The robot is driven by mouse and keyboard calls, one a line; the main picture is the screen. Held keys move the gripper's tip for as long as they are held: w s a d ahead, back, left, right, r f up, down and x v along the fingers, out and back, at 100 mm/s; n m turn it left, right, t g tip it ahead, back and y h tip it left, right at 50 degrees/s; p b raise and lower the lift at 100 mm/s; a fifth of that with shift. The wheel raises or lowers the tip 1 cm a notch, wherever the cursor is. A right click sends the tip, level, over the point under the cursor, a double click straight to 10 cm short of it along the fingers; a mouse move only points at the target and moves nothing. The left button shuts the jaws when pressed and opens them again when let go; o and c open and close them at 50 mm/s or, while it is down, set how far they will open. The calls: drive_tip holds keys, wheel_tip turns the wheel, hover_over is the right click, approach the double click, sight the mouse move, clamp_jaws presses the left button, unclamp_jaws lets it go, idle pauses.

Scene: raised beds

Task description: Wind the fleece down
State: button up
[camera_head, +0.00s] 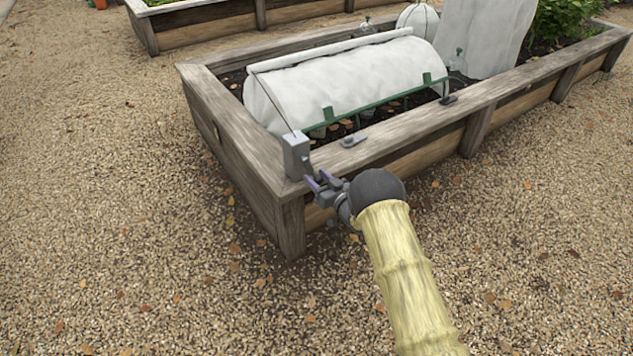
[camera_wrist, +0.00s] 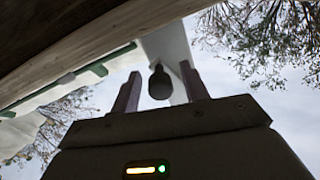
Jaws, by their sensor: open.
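The white fleece (camera_head: 345,78) lies rolled over a low hooped frame in the raised bed, with a pale bar along its upper edge. A green rail with clips (camera_head: 385,101) runs along its front side. A grey winder box (camera_head: 297,156) stands on the near corner of the bed, and a thin cord slants from it to the fleece. My gripper (camera_head: 317,179) is open just below and right of the box. In the wrist view a dark knob (camera_wrist: 160,84) shows between my open fingers, with a gap on both sides; contact cannot be told.
The wooden bed rim (camera_head: 415,123) runs close beside my arm, with small grey cleats (camera_head: 353,140) on it. A taller white cover (camera_head: 484,38) and leafy plants (camera_head: 570,20) stand farther along. Gravel (camera_head: 120,230) around the bed is open.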

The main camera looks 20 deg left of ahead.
drive_tip(key=shift+w+a, duration=0.25)
drive_tip(key=shift+a, duration=0.05)
drive_tip(key=c, duration=0.9)
drive_tip(key=shift+o, duration=0.2)
drive_tip(key=shift+w+d+r+n, duration=0.2)
drive_tip(key=shift+n, duration=0.1)
